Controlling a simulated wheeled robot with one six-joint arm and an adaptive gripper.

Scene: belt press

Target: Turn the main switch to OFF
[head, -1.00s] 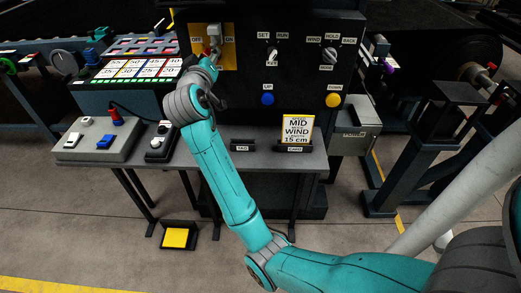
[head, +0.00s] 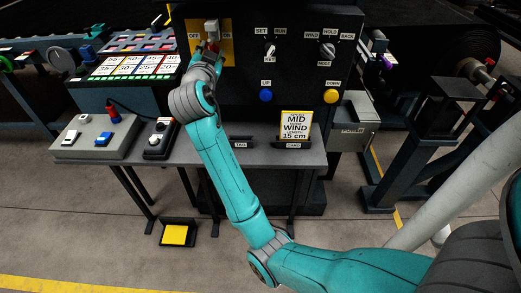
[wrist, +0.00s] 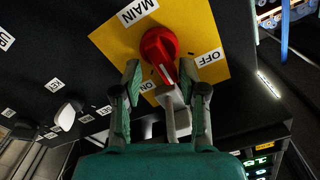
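The main switch is a red rotary knob (wrist: 158,50) on a yellow plate (wrist: 208,22), which also shows on the dark panel in the head view (head: 227,58). In the wrist view the plate appears turned over, with MAIN at top left, OFF right of the knob and ON below left. A pale grey piece (wrist: 172,108) extends from near the knob between my fingers; I cannot tell how it joins the knob. My gripper (wrist: 161,88) has its fingers apart at the knob's lower edge. Contact is unclear. My gripper partly covers the switch in the head view.
Right of the plate are a key switch (head: 269,50), a HOLD selector (head: 327,49), a blue button (head: 265,95) and a yellow button (head: 331,96). A shelf (head: 205,148) below bears a control box (head: 98,138) and a card (head: 296,125).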

